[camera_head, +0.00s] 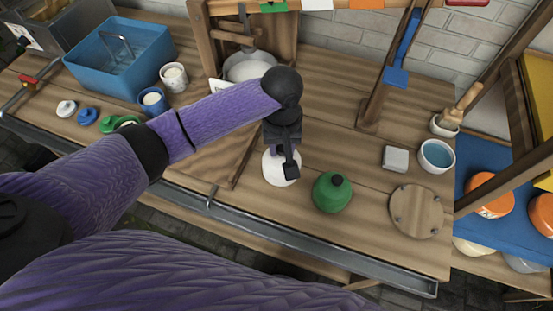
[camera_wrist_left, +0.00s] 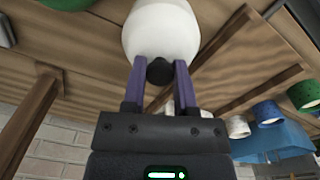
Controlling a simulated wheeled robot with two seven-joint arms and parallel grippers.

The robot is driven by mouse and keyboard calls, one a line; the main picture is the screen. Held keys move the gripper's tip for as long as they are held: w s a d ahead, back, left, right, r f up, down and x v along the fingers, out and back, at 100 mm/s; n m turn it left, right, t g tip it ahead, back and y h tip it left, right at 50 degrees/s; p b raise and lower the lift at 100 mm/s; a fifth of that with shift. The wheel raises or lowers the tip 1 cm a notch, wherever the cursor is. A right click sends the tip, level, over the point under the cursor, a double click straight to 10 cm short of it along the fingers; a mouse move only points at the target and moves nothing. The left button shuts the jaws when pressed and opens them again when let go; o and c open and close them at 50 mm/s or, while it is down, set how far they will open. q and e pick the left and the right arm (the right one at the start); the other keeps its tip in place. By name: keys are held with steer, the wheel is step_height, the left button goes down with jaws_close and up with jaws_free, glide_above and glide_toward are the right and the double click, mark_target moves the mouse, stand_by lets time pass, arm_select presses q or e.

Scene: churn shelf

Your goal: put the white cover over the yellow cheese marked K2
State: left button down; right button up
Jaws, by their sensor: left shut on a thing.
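The white cover (camera_head: 273,170) is a rounded dome on or just above the wooden bench, left of a green dome. My left gripper (camera_head: 290,170) is over it. In the left wrist view the gripper (camera_wrist_left: 160,68) is shut on the cover's black knob (camera_wrist_left: 160,73), with the white dome (camera_wrist_left: 162,30) beyond. I cannot tell if the cover's rim touches the bench. I can read no K2 mark and cannot pick out that cheese; pale yellow (camera_head: 472,247) shows low at the right, partly hidden. My right gripper is out of view.
A green dome with a black knob (camera_head: 332,192) stands close right of the white cover. A round wooden board (camera_head: 417,211), grey block (camera_head: 395,159) and blue-filled cup (camera_head: 437,156) lie further right. A wooden post (camera_head: 378,100) rises behind. A blue basin (camera_head: 118,65) stands far left.

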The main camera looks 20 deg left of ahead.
mark_target(282, 158)
arm_select(q)
step_height(282, 158, down, 4)
steer(key=shift+f+b, duration=0.15)
steer(key=shift+b, duration=0.55)
steer(key=shift+c, duration=2)
jaws_free()
step_height(282, 158, up, 12)
steer(key=p, duration=0.4)
steer(key=shift+a+r+p, duration=0.1)
steer(key=shift+r+p, duration=0.15)
steer(key=shift+p, duration=0.05)
